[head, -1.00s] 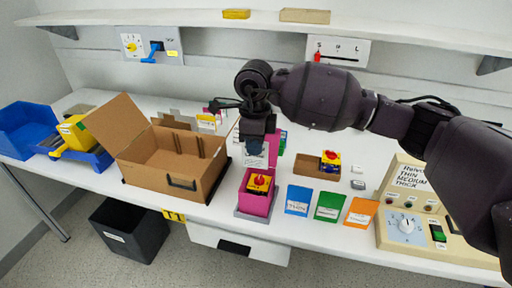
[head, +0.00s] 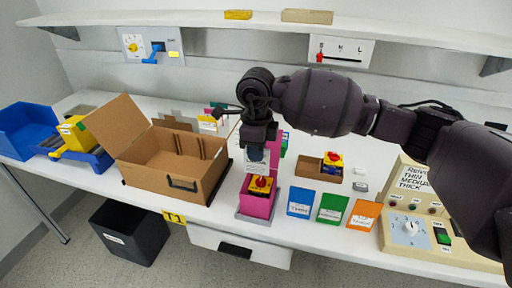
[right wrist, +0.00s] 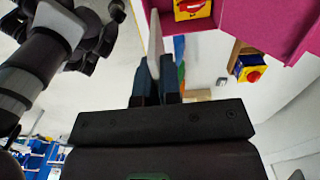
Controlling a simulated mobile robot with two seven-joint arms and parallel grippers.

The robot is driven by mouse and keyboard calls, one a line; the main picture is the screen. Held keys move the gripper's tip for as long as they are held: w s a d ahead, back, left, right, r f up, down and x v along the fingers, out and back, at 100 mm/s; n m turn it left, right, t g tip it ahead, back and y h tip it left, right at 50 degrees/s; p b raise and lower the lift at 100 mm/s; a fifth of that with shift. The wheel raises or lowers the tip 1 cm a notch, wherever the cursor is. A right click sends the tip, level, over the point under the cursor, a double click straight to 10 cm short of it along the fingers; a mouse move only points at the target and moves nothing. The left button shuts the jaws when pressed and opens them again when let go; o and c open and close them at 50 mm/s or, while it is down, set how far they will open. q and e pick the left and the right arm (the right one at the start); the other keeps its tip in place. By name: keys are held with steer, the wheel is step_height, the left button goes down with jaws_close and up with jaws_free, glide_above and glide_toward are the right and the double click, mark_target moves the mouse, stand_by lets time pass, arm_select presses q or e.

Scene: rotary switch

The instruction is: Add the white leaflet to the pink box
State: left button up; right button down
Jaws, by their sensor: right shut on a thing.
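The pink box (head: 256,206) stands open-topped near the front edge of the table, with a yellow-and-red rotary switch (head: 261,185) inside. It also shows in the right wrist view (right wrist: 238,42), at the upper right. My right gripper (head: 257,153) is above the box, pointing down. In the right wrist view the leaflet (right wrist: 155,42) stands between the fingertips (right wrist: 155,75), beside the switch. Whether its lower edge is inside the box, I cannot tell.
An open cardboard box (head: 176,166) stands to the left. Blue (head: 300,201), green (head: 332,207) and orange (head: 364,214) card holders stand to the right, with a brown tray (head: 316,169) holding another switch behind them. A beige control panel (head: 412,230) is further right.

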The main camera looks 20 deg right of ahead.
mark_target(256, 173)
step_height(256, 173, down, 2)
steer(key=shift+f+b, duration=0.25)
steer(key=shift+b, duration=0.2)
steer(key=shift+f+b, duration=0.4)
steer(key=shift+f, duration=0.55)
arm_select(q)
steer(key=shift+w+d+f, duration=0.15)
steer(key=shift+w+f, duration=0.3)
steer(key=shift+f, duration=0.2)
arm_select(e)
steer(key=shift+f, duration=0.35)
arm_select(q)
steer(key=shift+s, duration=0.1)
arm_select(e)
steer(key=c, duration=1.2)
jaws_free()
steer(key=shift+r, duration=0.1)
